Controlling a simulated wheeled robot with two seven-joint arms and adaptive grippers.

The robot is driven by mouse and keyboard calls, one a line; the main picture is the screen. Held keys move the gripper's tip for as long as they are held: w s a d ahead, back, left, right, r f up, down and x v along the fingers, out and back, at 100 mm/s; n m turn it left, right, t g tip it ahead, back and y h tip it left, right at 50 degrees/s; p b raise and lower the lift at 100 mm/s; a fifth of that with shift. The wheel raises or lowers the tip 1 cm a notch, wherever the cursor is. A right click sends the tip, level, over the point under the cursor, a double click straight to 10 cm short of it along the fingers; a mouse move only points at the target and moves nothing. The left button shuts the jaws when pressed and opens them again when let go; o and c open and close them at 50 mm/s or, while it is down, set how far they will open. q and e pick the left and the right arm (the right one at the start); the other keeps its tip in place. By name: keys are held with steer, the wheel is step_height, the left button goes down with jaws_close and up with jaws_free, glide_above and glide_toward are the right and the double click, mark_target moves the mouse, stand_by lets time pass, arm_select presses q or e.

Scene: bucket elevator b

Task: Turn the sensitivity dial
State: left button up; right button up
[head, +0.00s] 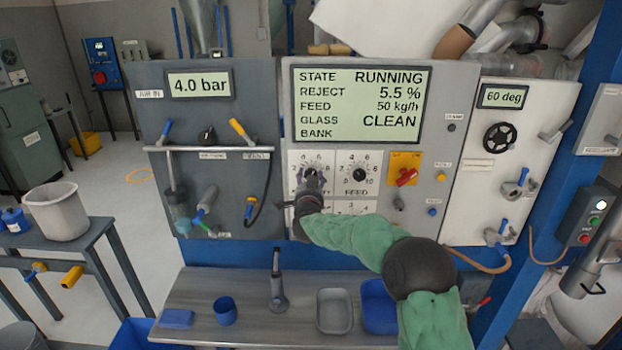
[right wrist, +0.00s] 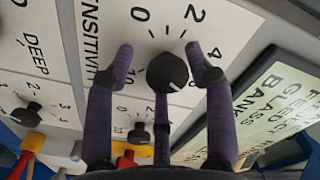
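The sensitivity dial (right wrist: 167,72) is a round black knob on a white panel, with the word SENSITIVITY and a number scale beside it. Gaps show between the fingers and the knob. My left gripper is in neither view.
The feed dial (head: 360,174) is just right of the gripper. A red handle (head: 406,177) on a yellow plate is further right. The display (head: 360,104) above reads RUNNING. Below, the bench (head: 245,322) holds a blue cup (head: 225,311) and trays.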

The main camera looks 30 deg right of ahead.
steer(key=shift+r, duration=0.2)
steer(key=v, duration=1.2)
steer(key=shift+f, duration=0.15)
